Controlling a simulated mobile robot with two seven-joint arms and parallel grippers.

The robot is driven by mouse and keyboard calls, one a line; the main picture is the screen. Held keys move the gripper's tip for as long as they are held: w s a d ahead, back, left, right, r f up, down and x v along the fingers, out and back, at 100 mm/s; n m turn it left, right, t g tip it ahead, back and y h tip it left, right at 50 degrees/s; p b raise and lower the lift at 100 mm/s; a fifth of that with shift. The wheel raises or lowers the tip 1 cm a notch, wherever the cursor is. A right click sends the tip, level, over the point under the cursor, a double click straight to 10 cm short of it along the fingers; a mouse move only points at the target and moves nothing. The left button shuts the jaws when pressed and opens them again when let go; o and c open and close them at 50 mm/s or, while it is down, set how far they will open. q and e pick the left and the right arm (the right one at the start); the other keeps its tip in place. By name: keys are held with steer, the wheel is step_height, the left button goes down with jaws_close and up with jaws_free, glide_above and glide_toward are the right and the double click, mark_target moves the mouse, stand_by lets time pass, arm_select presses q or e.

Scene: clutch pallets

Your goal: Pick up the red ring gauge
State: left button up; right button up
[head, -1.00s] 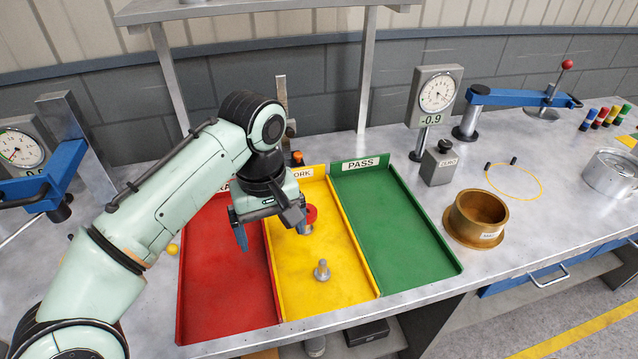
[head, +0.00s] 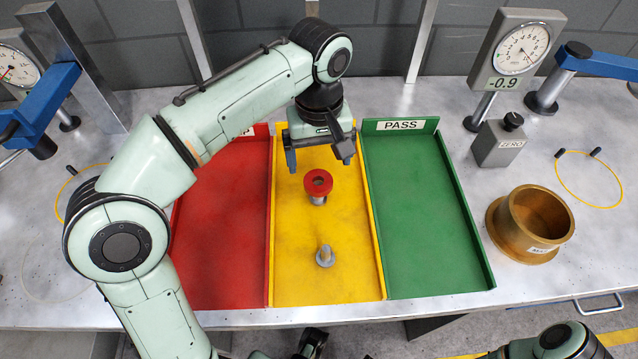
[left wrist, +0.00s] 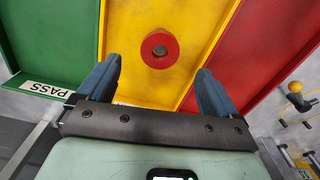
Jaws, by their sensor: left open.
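The red ring gauge (head: 318,182) is in the yellow tray (head: 352,270), around the top of a short grey metal post. In the left wrist view the ring (left wrist: 160,49) shows from above, with the grey post end in its hole. My left gripper (head: 317,160) is open and empty, with its fingers pointing down above the yellow tray. In the head view it appears just behind the ring. In the left wrist view the ring lies beyond the blue fingertips, roughly centred between them. No contact with the ring shows.
A grey metal plug (head: 325,256) stands nearer the front of the yellow tray. A red tray (head: 222,230) lies left and a green PASS tray (head: 425,220) right, with low walls. A brass pot (head: 540,215) and dial gauge (head: 518,50) stand farther right.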

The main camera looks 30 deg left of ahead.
mark_target(318, 184)
arm_select(q)
steer(key=shift+f, duration=0.7)
steer(key=f+b, duration=0.1)
steer(key=f, duration=0.1)
steer(key=f+b, duration=0.1)
steer(key=f, duration=0.2)
steer(key=shift+w+a+f, duration=0.1)
steer(key=shift+a, duration=0.1)
arm_select(e)
steer(key=shift+w+f, duration=0.55)
steer(key=shift+f, duration=0.3)
